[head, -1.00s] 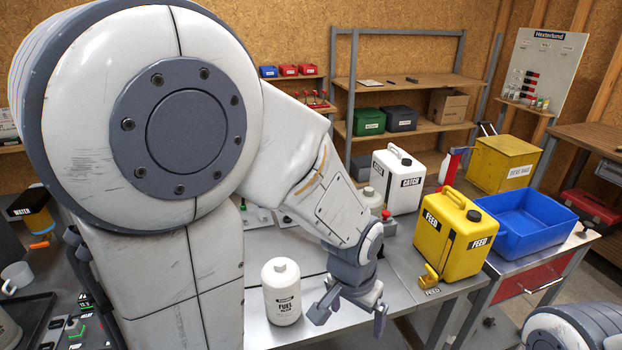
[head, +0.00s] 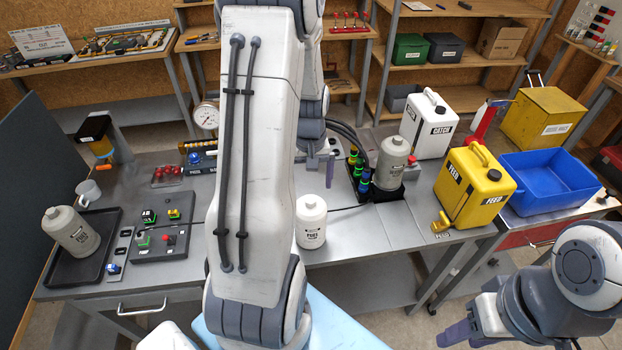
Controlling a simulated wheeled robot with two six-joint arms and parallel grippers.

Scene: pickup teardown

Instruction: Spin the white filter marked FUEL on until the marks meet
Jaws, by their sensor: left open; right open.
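The white filter (head: 311,222) with dark FUEL lettering stands upright on the metal bench, just right of my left arm. My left gripper (head: 319,166) is open and empty, behind and above the filter, apart from it. My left arm hides part of that gripper and the bench behind it. My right gripper (head: 459,335) is low at the right, in front of the bench, with nothing seen in it. The alignment marks cannot be made out.
A grey canister (head: 392,163) stands in a black tray with coloured fittings. Another grey canister (head: 71,232) leans in the left tray (head: 98,263). White CATCH can (head: 431,125), yellow FEED can (head: 475,187) and blue bin (head: 545,180) stand right. A gauge (head: 206,116) stands behind.

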